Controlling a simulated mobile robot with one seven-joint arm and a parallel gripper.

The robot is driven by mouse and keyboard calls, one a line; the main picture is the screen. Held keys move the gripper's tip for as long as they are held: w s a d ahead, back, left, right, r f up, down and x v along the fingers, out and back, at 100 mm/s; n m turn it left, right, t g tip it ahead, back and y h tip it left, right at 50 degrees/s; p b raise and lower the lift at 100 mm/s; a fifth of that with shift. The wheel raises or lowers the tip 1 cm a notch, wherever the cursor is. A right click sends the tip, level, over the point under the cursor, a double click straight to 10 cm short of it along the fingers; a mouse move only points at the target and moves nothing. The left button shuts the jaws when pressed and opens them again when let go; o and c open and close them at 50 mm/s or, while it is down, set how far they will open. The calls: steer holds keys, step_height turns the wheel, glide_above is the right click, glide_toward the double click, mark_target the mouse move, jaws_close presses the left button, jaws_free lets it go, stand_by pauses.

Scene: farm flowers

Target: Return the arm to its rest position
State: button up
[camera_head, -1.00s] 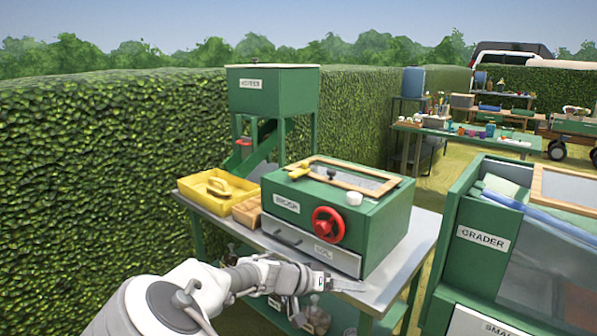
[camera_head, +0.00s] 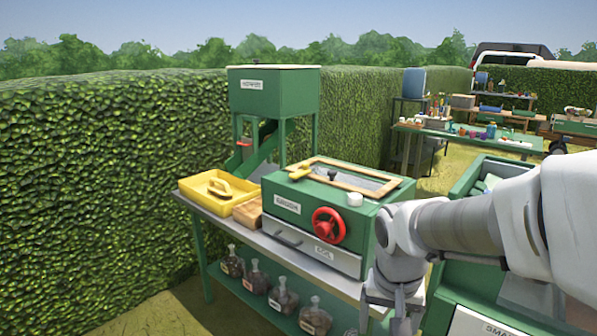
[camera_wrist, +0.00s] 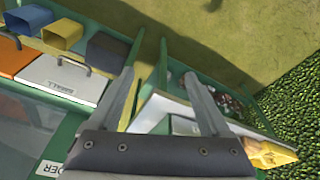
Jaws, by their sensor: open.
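My gripper (camera_head: 391,312) hangs at the lower right in the head view, in front of the right end of the workbench and left of the green grader. Its fingers point down. In the wrist view my gripper (camera_wrist: 163,92) shows two fingers spread apart with nothing between them. Below them lie a strip of ground and the edges of the green benches. My arm reaches in from the right side of the head view and hides part of the grader.
The green box with a red handwheel (camera_head: 328,224) stands on the workbench beside a yellow tray (camera_head: 219,190). A hopper (camera_head: 272,92) stands behind. Several jars (camera_head: 283,296) sit on the lower shelf. The grader (camera_head: 467,285) is close to my arm. A hedge (camera_head: 90,190) lines the left.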

steer(key=s+r+n+t, duration=0.4)
steer(key=s+r, duration=0.3)
steer(key=s, duration=0.5)
step_height(320, 180, up, 16)
steer(key=p, duration=1.5)
steer(key=shift+a+f+y, duration=0.25)
steer(key=shift+a+y, duration=0.15)
steer(key=shift+a, duration=0.05)
steer(key=shift+w, duration=0.1)
